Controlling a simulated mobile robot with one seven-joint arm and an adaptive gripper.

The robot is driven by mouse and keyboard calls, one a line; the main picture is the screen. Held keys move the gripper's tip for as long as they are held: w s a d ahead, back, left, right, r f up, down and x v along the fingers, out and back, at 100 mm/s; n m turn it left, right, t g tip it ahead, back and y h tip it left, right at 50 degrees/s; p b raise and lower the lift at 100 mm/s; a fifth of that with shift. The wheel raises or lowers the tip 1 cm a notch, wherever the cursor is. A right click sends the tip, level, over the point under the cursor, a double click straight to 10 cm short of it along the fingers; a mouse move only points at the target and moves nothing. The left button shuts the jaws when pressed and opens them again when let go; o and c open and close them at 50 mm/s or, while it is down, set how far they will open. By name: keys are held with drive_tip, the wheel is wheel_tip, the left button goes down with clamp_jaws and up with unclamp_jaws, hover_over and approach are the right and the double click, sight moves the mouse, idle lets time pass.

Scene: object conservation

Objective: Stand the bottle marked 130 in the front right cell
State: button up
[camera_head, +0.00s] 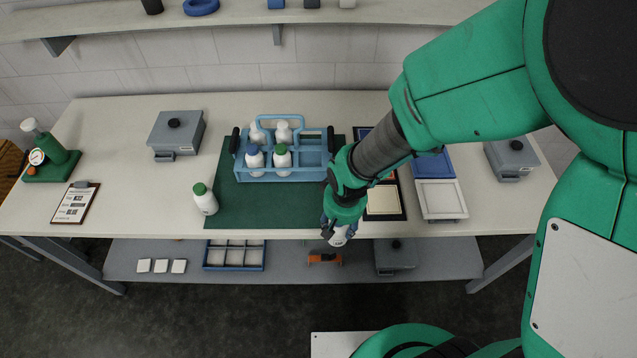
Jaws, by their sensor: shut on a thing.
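A blue carrier (268,174) with a top handle stands on a dark green mat (243,212). Its left and middle cells hold several white bottles: two at the back, a blue-capped one (254,159) and a green-capped one (283,159) at the front. The visible right-hand cells look empty, partly beside my arm. My gripper (338,229) is shut on a white bottle (339,239) near the table's front edge, to the right of and in front of the carrier. My gripper hides most of that bottle. No markings are readable.
A grey box (179,130), a clipboard (74,204) and a green gauge stand (56,162) are at the left. A white-topped tray (441,199) and another grey box (511,159) are at the right. The mat's front is mostly clear. A shelf (135,259) runs below.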

drive_tip(key=w+a+r+n, duration=0.2)
drive_tip(key=w+n, duration=0.3)
drive_tip(key=w, duration=0.5)
drive_tip(key=w+a+r+n+g+p, duration=0.1)
drive_tip(key=w+a+r+n, duration=0.1)
drive_tip(key=w+n, duration=0.4)
drive_tip(key=w+a+r+n+y, duration=0.1)
drive_tip(key=w+a+n, duration=0.3)
drive_tip(key=w, duration=1)
drive_tip(key=shift+r+n+g+p, duration=0.4)
drive_tip(key=shift+r+n, duration=0.1)
drive_tip(key=shift+n, duration=0.6)
drive_tip(key=shift+s, duration=0.1)
wheel_tip(320, 180, down, 6)
drive_tip(key=shift+f, duration=0.15)
drive_tip(key=shift+f, duration=1.85)
drive_tip(key=shift+f, duration=0.2)
